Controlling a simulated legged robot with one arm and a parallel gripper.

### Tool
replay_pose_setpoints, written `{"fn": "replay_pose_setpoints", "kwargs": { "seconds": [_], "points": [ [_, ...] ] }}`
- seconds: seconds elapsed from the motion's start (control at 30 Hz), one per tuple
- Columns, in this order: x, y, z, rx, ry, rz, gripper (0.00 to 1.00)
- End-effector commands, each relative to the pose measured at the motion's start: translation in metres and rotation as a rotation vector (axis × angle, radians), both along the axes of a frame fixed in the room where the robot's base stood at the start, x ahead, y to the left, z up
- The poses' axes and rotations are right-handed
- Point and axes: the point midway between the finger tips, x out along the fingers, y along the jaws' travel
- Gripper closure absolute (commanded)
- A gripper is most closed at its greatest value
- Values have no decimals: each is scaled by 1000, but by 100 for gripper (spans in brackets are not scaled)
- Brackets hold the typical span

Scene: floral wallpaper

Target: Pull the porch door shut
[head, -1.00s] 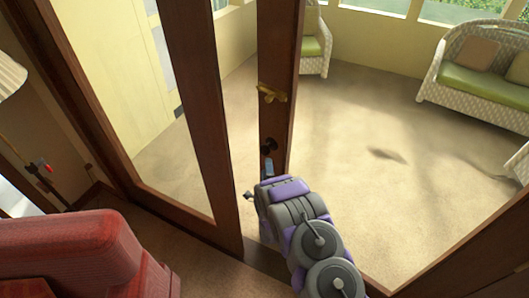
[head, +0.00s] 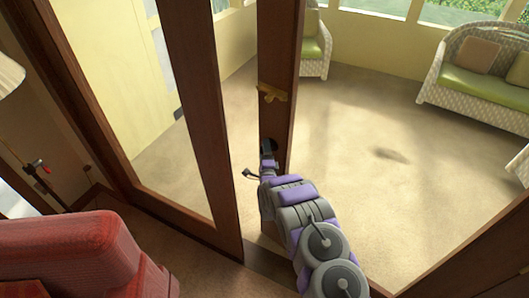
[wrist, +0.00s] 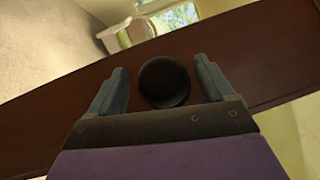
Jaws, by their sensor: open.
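The porch door (head: 279,60) stands open. Its dark brown wooden edge stile runs upright in the middle of the head view. A brass lever handle (head: 271,93) sits on it, with a round black knob (head: 267,144) below. The knob also shows close up in the wrist view (wrist: 164,83), against the brown wood. My gripper (head: 268,158) is at the knob in the head view, partly covering it. In the wrist view my gripper (wrist: 161,66) is open, with one blue-grey finger on each side of the knob. Whether the fingers touch it I cannot tell.
A red armchair (head: 70,255) stands close at the lower left. A brown glazed frame (head: 203,120) rises left of the door. Beyond is a carpeted porch with a wicker sofa (head: 475,85) and a wicker chair (head: 318,45). The porch floor between is clear.

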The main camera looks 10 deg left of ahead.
Motion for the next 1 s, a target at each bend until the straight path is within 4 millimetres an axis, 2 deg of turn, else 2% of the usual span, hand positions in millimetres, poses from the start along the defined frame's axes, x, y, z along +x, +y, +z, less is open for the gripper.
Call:
{"fn": "replay_pose_setpoints", "kwargs": {
  "seconds": [0.1,0.9,1.0],
  "points": [
    [0,0,0,0,0,0,18],
    [0,0,-3,-2,5,0,94],
    [0,0,-3,-4,8,0,94]
  ]
}}
